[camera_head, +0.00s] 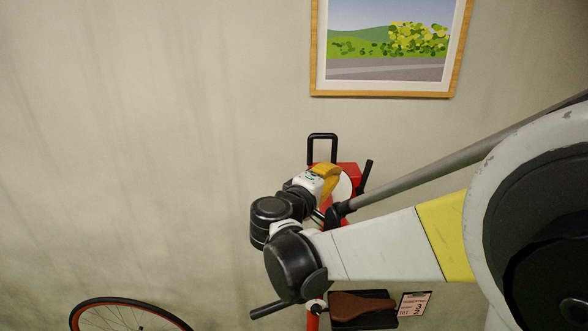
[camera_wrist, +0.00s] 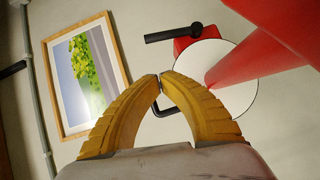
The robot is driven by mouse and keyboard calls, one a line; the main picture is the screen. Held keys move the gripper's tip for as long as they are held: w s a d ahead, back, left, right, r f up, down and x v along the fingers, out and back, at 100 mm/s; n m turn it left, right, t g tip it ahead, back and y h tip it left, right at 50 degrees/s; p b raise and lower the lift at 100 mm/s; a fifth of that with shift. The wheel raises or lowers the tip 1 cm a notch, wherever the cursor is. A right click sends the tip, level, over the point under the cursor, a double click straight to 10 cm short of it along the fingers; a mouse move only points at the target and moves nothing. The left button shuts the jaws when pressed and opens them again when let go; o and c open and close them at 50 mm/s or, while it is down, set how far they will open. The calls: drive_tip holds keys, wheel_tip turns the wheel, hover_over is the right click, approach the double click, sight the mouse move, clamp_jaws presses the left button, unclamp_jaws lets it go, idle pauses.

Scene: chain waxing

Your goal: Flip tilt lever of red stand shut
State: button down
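The red stand (camera_head: 348,170) is by the wall, partly hidden behind my arm in the head view. In the wrist view its red body (camera_wrist: 270,40) fills the upper right, with a white disc (camera_wrist: 240,85) beside it. A black lever (camera_head: 365,178) sticks up at the right of the stand's head; a black bar, apparently this lever (camera_wrist: 173,34), shows above my fingertips in the wrist view. My gripper (camera_wrist: 160,80) has yellow fingers with tips together and nothing visible between them. The tips are apart from the bar in the picture; depth is unclear.
A black loop handle (camera_head: 322,137) rises behind the stand's head. A framed picture (camera_head: 388,88) hangs above. Below are a brown saddle (camera_head: 358,305), a black rod (camera_head: 268,309), a sign (camera_head: 413,303) and a bicycle wheel (camera_head: 128,301). The wall at left is clear.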

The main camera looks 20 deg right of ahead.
drive_tip(key=w+d+f, duration=0.1)
drive_tip(key=w+d, duration=0.2)
drive_tip(key=d, duration=0.5)
drive_tip(key=shift+w+d+f+p, duration=0.15)
drive_tip(key=shift+w+d+p, duration=0.05)
drive_tip(key=shift+w+p, duration=0.1)
drive_tip(key=shift+s+d+m, duration=0.2)
drive_tip(key=shift+d+m, duration=0.05)
drive_tip(key=shift+m, duration=0.05)
